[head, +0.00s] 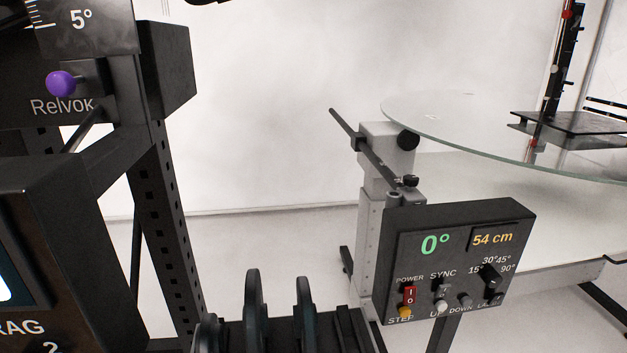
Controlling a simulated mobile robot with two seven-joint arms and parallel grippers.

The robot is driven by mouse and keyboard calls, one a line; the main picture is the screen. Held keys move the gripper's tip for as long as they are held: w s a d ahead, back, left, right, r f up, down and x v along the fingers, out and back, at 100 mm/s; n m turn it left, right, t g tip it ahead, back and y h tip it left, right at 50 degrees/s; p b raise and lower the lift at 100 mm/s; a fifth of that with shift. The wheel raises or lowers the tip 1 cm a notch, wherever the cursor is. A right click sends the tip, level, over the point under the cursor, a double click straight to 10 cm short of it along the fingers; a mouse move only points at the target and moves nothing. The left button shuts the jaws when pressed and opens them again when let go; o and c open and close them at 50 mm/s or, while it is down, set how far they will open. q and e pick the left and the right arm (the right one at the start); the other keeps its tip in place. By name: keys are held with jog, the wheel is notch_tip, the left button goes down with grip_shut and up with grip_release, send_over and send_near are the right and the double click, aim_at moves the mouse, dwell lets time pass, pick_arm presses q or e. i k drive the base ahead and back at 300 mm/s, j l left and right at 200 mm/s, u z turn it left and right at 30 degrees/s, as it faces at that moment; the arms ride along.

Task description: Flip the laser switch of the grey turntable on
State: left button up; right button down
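The grey turntable has a round glass plate (460,125) on a grey post (370,220). Its dark control box (430,272) faces me, with a green 0° readout and a yellow 54 cm readout. A red POWER rocker switch (409,296) and a grey SYNC switch (441,292) sit on its left half. A black angle knob (489,274) is at the right. A small dark switch or button (495,298) is below the knob; its label is too small to read. I cannot make out a label reading LASER. Neither gripper is recognisable in this view.
A dark machine frame (165,190) with a purple knob (61,84) and a screen box (70,240) fills the left. Upright dark rounded parts (254,305) stand at the bottom centre. A black rod (362,148) juts left from the post. Open space lies left of the post.

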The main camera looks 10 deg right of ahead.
aim_at(496, 297)
jog(key=k+j, duration=0.1)
jog(key=k, duration=0.9)
